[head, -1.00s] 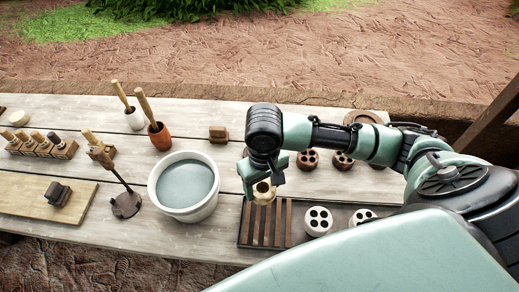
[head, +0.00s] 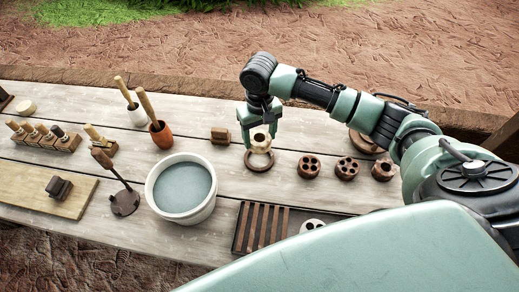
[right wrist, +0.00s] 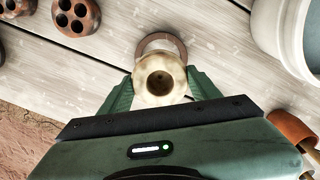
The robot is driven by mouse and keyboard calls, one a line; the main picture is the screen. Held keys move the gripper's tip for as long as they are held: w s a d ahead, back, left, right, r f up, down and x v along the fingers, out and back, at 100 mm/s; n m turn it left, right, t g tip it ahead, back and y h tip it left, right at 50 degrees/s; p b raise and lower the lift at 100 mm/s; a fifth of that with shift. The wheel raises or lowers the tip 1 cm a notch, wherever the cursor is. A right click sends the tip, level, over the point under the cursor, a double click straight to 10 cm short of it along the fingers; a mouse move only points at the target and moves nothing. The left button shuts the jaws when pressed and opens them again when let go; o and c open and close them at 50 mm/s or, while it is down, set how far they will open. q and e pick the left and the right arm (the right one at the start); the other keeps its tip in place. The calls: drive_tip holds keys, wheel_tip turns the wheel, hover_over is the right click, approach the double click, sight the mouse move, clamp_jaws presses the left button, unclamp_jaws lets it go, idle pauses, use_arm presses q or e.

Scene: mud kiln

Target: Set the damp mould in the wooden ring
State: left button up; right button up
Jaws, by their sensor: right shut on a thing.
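My right gripper (head: 259,126) is shut on a cream, round mould with a dark hole in its top (head: 260,138). In the right wrist view the mould (right wrist: 160,80) sits upright between the two green fingers. The brown wooden ring (head: 258,169) lies on the table just below and in front of the mould. In the right wrist view the ring (right wrist: 161,38) shows past the mould's far edge, and the mould hides the rest of it. The mould looks slightly above the ring and not fully centred; the exact gap is unclear. My left gripper is out of view.
Several brown pierced moulds (head: 347,168) stand right of the ring. A dark slatted rack (head: 237,240) with a white pierced mould (head: 312,225) lies in front. A white water bowl (head: 152,203) and a small brown block (head: 220,136) stand to the left.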

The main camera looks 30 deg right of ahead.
sight(259, 138)
wheel_tip(259, 138, down, 8)
drive_tip(key=shift+a+r+p, duration=0.1)
drive_tip(key=shift+p, duration=0.2)
drive_tip(key=o, duration=1.6)
wheel_tip(259, 138, up, 12)
drive_tip(key=shift+r+b, duration=0.1)
drive_tip(key=shift+b, duration=0.45)
